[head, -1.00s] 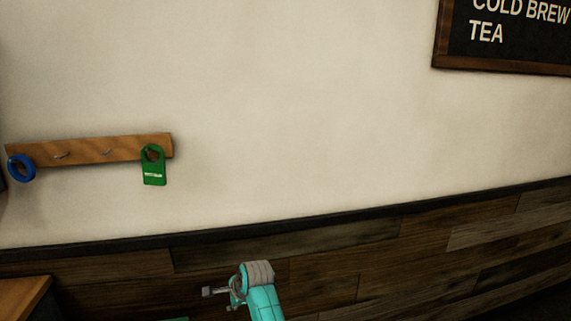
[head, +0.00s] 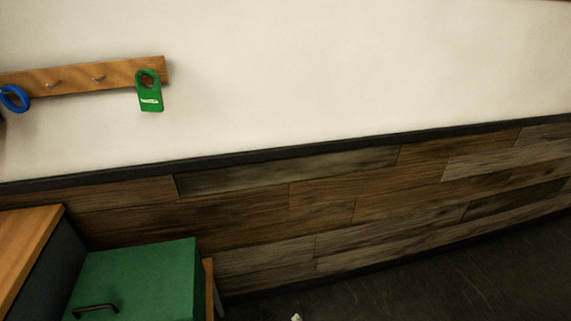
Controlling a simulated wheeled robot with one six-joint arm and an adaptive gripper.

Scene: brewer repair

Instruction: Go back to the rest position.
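My gripper is not in the head view now. A small pale tip (head: 296,317) shows at the bottom edge, too little to tell what it is. The wooden peg rail (head: 120,75) is on the wall at the upper left. A green tag (head: 149,92) hangs at its right end, and a blue ring (head: 14,98) hangs near its left end. Two pegs between them are bare.
A green box (head: 140,275) with a dark handle (head: 95,309) stands at the lower left, beside a wood-topped counter (head: 25,245). Wood panelling (head: 330,210) covers the lower wall. The dark floor (head: 440,285) at the lower right looks clear.

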